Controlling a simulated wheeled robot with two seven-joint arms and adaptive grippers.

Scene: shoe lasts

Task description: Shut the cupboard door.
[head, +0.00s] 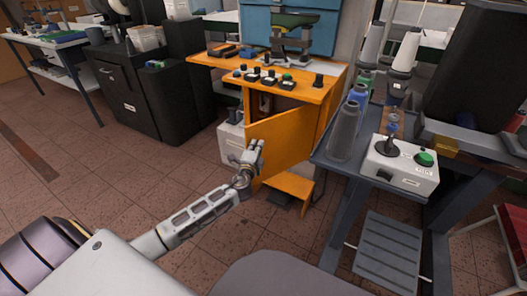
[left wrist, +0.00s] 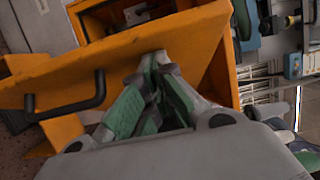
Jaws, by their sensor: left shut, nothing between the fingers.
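The cupboard door (head: 283,141) is an orange panel under the orange worktop, and it stands partly open. A gap into the dark cupboard inside (head: 262,103) shows above and behind it. My left gripper (head: 256,150) is shut and empty, at the door's left part in the head view. In the left wrist view the fingertips (left wrist: 156,62) are in front of the door's orange face (left wrist: 125,65); I cannot tell whether they touch. A black bar handle (left wrist: 68,104) on the door is left of the fingers there. My right gripper is not in view.
The orange worktop (head: 308,89) carries several black knobs. A grey side table (head: 335,166) with a thread cone and a white switch box (head: 400,168) stands close at the right. An orange step (head: 290,185) juts out below the door. Floor at the left is clear.

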